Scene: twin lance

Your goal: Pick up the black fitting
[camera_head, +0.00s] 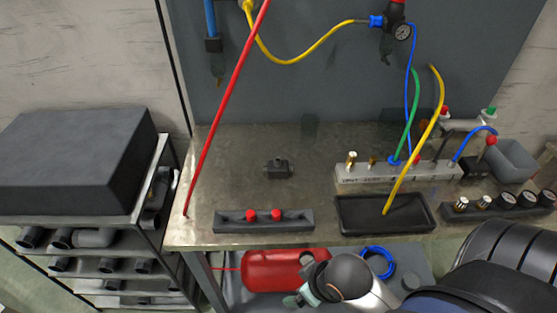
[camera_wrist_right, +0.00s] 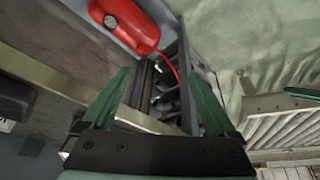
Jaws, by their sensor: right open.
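The black fitting (camera_head: 279,168) is a small dark block with a raised middle. It lies on the grey worktop, left of centre in the head view, with clear surface around it. I cannot make it out in the wrist view. My right gripper (camera_head: 298,298) is low in front of the bench, below the worktop's front edge and well apart from the fitting. In the right wrist view its two green fingers (camera_wrist_right: 160,80) stand apart with nothing between them. My left gripper is not in view.
A dark holder with red knobs (camera_head: 264,220) lies along the worktop (camera_head: 200,190) front. A black tray (camera_head: 350,224) and a grey manifold (camera_head: 375,174) stand to the right. A red hose (camera_head: 228,90) slants down at left. A red tank (camera_head: 270,270) sits below.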

